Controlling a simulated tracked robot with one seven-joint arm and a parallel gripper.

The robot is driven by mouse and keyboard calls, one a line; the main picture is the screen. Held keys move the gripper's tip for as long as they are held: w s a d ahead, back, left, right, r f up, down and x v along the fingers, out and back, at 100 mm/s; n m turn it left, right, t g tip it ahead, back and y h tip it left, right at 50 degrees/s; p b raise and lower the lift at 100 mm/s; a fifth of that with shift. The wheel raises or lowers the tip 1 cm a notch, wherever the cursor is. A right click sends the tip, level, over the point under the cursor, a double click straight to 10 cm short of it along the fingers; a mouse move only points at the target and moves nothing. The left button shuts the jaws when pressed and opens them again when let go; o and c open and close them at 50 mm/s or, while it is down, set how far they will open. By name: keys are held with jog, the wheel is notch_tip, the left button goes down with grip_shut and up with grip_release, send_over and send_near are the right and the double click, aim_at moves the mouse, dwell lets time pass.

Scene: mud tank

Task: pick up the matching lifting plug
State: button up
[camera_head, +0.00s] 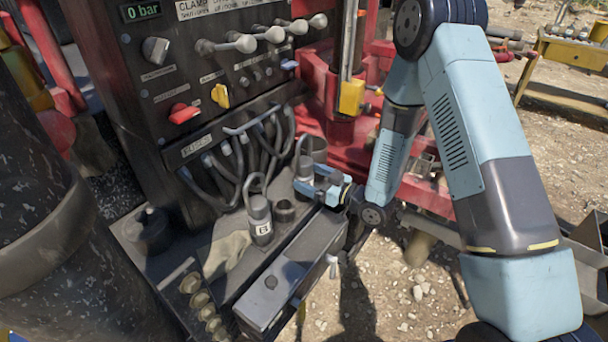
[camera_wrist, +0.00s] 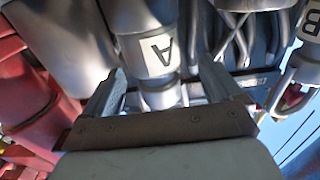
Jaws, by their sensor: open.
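A grey cylindrical lifting plug with a wire bail (camera_head: 304,166) stands on the dark shelf below the control panel. In the wrist view a plug with a white label reading A (camera_wrist: 150,50), upside down, lies ahead between my fingertips. A second grey plug labelled B (camera_head: 261,222) stands nearer and to the left; part of it shows at the right edge of the wrist view (camera_wrist: 308,30). My gripper (camera_head: 310,182) is open, its fingers at either side of plug A. I cannot tell whether they touch it.
The black control panel (camera_head: 190,70) with levers and looped hoses (camera_head: 235,165) rises behind the plugs. An empty dark socket (camera_head: 284,210) lies between the plugs. A grey box (camera_head: 285,275) borders the shelf's front. Red framework (camera_head: 330,110) stands behind my arm.

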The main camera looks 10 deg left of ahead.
aim_at(300, 171)
jog(key=x, duration=0.5)
jog(key=shift+w+d, duration=0.15)
jog(key=shift+w, duration=0.1)
grip_shut()
dwell(0.6)
